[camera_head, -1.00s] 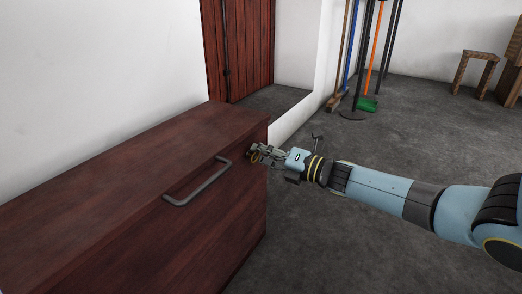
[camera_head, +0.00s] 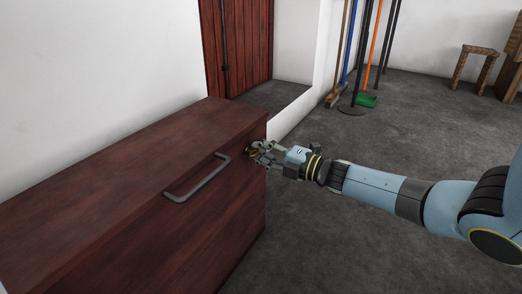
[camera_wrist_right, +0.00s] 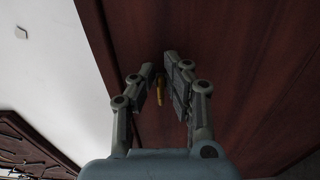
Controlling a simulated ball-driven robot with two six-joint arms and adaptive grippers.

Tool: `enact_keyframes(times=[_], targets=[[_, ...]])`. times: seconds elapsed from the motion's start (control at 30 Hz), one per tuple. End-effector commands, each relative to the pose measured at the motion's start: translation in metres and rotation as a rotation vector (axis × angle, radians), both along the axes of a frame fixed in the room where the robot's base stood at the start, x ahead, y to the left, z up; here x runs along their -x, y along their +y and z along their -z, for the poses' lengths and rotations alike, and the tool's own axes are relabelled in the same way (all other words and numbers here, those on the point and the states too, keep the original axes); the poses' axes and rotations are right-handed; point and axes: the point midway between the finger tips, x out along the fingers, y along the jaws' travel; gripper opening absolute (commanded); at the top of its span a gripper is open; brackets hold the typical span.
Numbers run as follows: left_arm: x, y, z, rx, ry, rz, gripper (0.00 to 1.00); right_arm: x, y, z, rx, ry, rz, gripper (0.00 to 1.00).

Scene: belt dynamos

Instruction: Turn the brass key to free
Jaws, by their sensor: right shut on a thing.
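The brass key (camera_head: 251,150) sits on the front face of the dark red wooden cabinet (camera_head: 225,225), near its right edge. My right gripper (camera_head: 257,152) is at the key, with its fingers shut on it. In the right wrist view the yellow key (camera_wrist_right: 160,92) shows between the two fingers of the right gripper (camera_wrist_right: 160,78), close to the cabinet's wood (camera_wrist_right: 235,60). The fingers hide part of the key, and its exact turn angle is hard to tell. My left gripper is not in view.
A grey bar handle (camera_head: 197,180) stands out from the cabinet front, left of the key. A red plank door (camera_head: 238,45) is behind. Brooms (camera_head: 347,50), a green dustpan (camera_head: 366,100) and a wooden stool (camera_head: 475,65) stand at the back. The grey floor (camera_head: 400,140) between is clear.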

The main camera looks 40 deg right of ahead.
Motion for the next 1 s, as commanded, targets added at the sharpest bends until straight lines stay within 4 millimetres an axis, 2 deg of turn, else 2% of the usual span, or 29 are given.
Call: enact_keyframes(times=[0.37, 0.4, 0.53, 0.83, 1.0], targets=[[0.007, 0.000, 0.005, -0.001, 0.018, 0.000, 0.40, 0.001, 0.000, 0.002, -0.005, 0.006, 0.002, 0.00], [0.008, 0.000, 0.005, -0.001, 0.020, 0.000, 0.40, 0.001, 0.000, 0.002, -0.005, 0.006, 0.002, 0.15], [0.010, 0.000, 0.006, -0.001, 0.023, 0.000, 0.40, 0.001, 0.000, 0.002, -0.004, 0.005, 0.001, 0.33], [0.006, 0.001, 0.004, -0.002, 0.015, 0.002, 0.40, 0.002, -0.001, 0.001, -0.003, 0.003, 0.001, 0.33], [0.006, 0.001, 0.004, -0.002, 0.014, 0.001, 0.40, 0.023, -0.009, 0.002, -0.003, 0.007, 0.000, 0.33]])
